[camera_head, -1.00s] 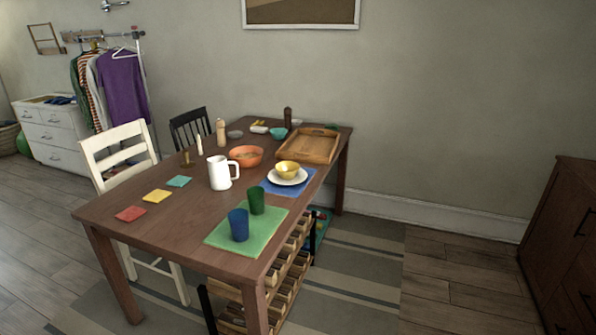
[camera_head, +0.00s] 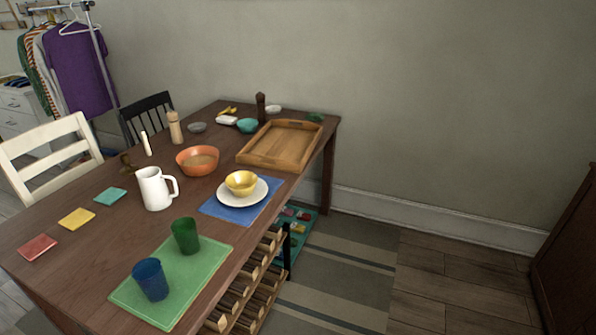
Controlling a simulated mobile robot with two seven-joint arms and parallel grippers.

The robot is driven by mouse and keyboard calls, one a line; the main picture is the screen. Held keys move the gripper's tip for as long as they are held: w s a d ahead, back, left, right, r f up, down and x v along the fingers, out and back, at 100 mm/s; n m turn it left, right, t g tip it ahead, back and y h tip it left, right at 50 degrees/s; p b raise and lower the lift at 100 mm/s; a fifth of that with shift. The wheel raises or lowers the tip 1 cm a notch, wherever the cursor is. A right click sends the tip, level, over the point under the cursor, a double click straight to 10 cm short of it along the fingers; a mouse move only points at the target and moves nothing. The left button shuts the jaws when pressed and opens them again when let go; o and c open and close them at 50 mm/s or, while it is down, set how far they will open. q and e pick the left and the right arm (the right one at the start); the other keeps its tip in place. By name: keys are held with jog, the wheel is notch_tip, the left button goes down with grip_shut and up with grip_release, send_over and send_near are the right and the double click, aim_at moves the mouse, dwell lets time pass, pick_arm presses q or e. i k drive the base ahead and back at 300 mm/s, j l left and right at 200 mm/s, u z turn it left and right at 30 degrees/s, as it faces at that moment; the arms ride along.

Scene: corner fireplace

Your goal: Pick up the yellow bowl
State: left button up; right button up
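The yellow bowl (camera_head: 241,183) sits upright on a white plate (camera_head: 257,196). The plate lies on a blue mat (camera_head: 216,209) near the right edge of the brown wooden table (camera_head: 103,233). The bowl's top is open to view and nothing covers it. Neither of my grippers shows in the head view.
Around the bowl stand an orange bowl (camera_head: 198,160), a white pitcher (camera_head: 155,188) and a wooden tray (camera_head: 279,145). Green (camera_head: 186,236) and blue (camera_head: 150,279) cups stand on a green mat (camera_head: 196,272). A rack (camera_head: 250,287) is under the table. Floor to the right (camera_head: 345,265) is clear.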

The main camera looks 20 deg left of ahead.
aim_at(240, 184)
jog(key=i+l, duration=0.1)
jog(key=i, duration=1.3)
jog(key=i+u, duration=0.4)
jog(key=i+l+u, duration=0.15)
jog(key=i+u, duration=0.25)
jog(key=i+l+u, duration=0.4)
jog(key=i+j, duration=0.05)
jog(key=j, duration=0.05)
